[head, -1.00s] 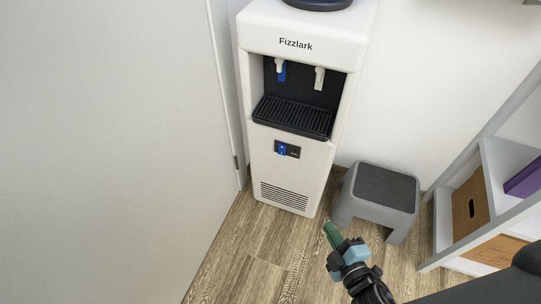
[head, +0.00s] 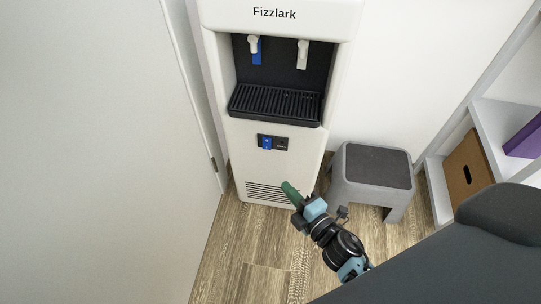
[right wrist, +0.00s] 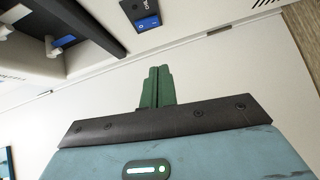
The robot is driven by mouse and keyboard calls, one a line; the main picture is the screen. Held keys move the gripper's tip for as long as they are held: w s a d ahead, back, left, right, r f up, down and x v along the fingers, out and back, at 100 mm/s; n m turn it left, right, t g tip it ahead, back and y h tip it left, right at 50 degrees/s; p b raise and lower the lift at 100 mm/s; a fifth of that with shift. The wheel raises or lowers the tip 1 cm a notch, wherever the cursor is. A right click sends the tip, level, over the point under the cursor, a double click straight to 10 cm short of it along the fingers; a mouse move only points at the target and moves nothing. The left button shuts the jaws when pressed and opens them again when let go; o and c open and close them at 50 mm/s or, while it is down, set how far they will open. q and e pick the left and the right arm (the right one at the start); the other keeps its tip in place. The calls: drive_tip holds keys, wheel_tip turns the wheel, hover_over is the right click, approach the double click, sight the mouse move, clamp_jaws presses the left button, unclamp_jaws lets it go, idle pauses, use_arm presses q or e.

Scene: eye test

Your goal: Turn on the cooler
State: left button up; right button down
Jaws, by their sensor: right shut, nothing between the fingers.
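The cooler (head: 300,160) is a white water dispenser labelled Fizzlark, standing against the wall in the head view. Its front has a small dark panel with a blue rocker switch (head: 266,143) below the drip tray. In the right wrist view the blue switch (right wrist: 148,23) shows near the top, beyond the fingertips and apart from them. My right gripper (head: 287,186) has green fingers that are shut and empty. In the head view it appears low in front of the cooler, below and right of the switch. The fingers also show in the right wrist view (right wrist: 157,88). My left gripper is not in view.
A grey step stool (head: 374,168) stands right of the cooler. A white shelf (head: 497,127) with a cardboard box (head: 466,170) and a purple item (head: 525,138) is at the right. A pale door or wall panel (head: 90,150) fills the left. Wooden floor (head: 250,245) lies in front.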

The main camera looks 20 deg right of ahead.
drive_tip(key=b, duration=0.2)
approach(264, 148)
drive_tip(key=w+a, duration=0.3)
drive_tip(key=a, duration=0.1)
drive_tip(key=shift+w+d+f, duration=0.15)
drive_tip(key=shift+w+d, duration=0.55)
drive_tip(key=shift+w+d+f, duration=0.2)
drive_tip(key=shift+w+d, duration=0.45)
drive_tip(key=shift+w, duration=0.1)
drive_tip(key=shift+w+d+f+b, duration=0.15)
drive_tip(key=shift+f+b, duration=0.15)
drive_tip(key=shift+b, duration=0.7)
drive_tip(key=shift+r, duration=0.25)
